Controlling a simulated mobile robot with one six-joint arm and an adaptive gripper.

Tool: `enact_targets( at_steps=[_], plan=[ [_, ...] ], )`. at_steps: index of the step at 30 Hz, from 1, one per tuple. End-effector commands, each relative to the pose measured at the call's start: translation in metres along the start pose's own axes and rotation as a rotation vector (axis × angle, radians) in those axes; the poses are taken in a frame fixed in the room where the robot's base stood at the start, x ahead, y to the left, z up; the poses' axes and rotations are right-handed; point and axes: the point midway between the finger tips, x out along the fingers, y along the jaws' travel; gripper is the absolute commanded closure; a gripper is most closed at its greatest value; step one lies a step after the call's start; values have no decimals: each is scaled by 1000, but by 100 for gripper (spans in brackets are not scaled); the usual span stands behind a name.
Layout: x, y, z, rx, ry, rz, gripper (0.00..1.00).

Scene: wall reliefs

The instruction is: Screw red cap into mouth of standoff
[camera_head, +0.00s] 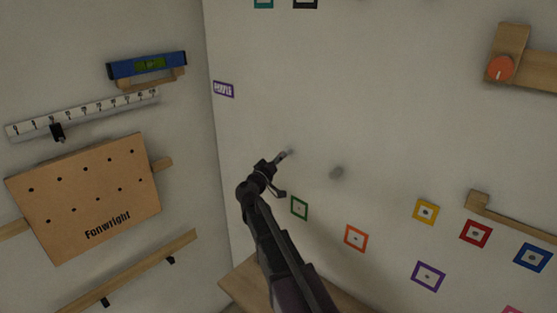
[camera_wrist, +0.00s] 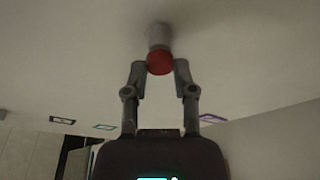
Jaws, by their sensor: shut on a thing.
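In the wrist view the red cap (camera_wrist: 160,63) sits between the two fingertips of my gripper (camera_wrist: 159,72), which is shut on it. The grey round standoff (camera_wrist: 158,36) rises from the pale wall straight beyond the cap. The cap overlaps its near end, so its mouth is hidden, and I cannot tell whether they touch. In the head view my gripper (camera_head: 279,174) is close to the pale wall. The red cap cannot be made out there. A grey round spot on the wall right of the gripper may be the standoff or a shadow.
Small coloured frames, such as a green one (camera_head: 299,208) and an orange one (camera_head: 355,238), are on the wall below right. A brown pegboard (camera_head: 95,200), a ruler strip (camera_head: 85,113) and a blue level (camera_head: 147,65) are on the left wall. The wall above my gripper is mostly bare.

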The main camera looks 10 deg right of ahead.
Motion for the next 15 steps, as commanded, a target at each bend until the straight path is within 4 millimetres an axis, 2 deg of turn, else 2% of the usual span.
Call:
enact_targets(
  at_steps=[15],
  plan=[
    [1, -2, 0, 341, 1, 88, 100]
  ],
)
